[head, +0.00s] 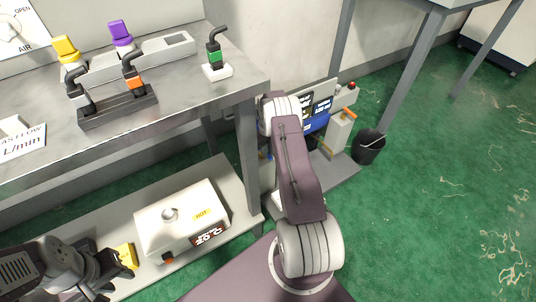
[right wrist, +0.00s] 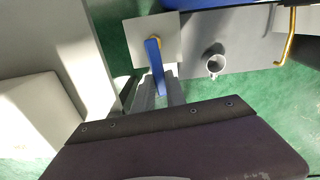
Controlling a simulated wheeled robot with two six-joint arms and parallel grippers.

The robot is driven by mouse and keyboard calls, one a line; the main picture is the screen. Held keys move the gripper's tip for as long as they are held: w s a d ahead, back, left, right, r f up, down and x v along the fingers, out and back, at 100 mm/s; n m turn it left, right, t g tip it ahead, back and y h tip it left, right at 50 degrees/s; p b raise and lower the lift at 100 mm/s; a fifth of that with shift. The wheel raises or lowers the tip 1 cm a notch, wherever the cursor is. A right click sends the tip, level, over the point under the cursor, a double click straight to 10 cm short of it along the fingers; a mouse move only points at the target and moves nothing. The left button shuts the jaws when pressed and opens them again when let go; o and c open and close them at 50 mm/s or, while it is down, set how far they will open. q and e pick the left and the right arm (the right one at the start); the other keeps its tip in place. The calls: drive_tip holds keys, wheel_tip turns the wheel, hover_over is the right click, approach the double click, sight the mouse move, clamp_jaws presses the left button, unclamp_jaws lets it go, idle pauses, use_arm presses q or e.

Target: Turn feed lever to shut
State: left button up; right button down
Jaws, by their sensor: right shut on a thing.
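The feed lever (right wrist: 155,68) is a blue bar on a brass pivot in front of a pale square plate (right wrist: 171,28) in the right wrist view. It runs from the pivot down between my right gripper's fingers (right wrist: 158,93). That gripper is shut on its lower end. In the head view my right arm hides the right gripper and the lever. My left gripper (head: 112,275) is at the lower left of the head view, open and empty, in front of the lower shelf.
A white HOT unit (head: 180,240) and a yellow block (head: 127,255) sit on the lower shelf.

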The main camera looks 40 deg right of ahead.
use_arm(q)
drive_tip(key=shift+a+r, duration=0.1)
drive_tip(key=shift+a, duration=0.15)
use_arm(e)
drive_tip(key=shift+a+m, duration=0.2)
drive_tip(key=shift+m, duration=0.2)
use_arm(q)
drive_tip(key=shift+a, duration=0.1)
use_arm(e)
drive_tip(key=c, duration=1.4)
unclamp_jaws()
drive_tip(key=shift+o, duration=0.2)
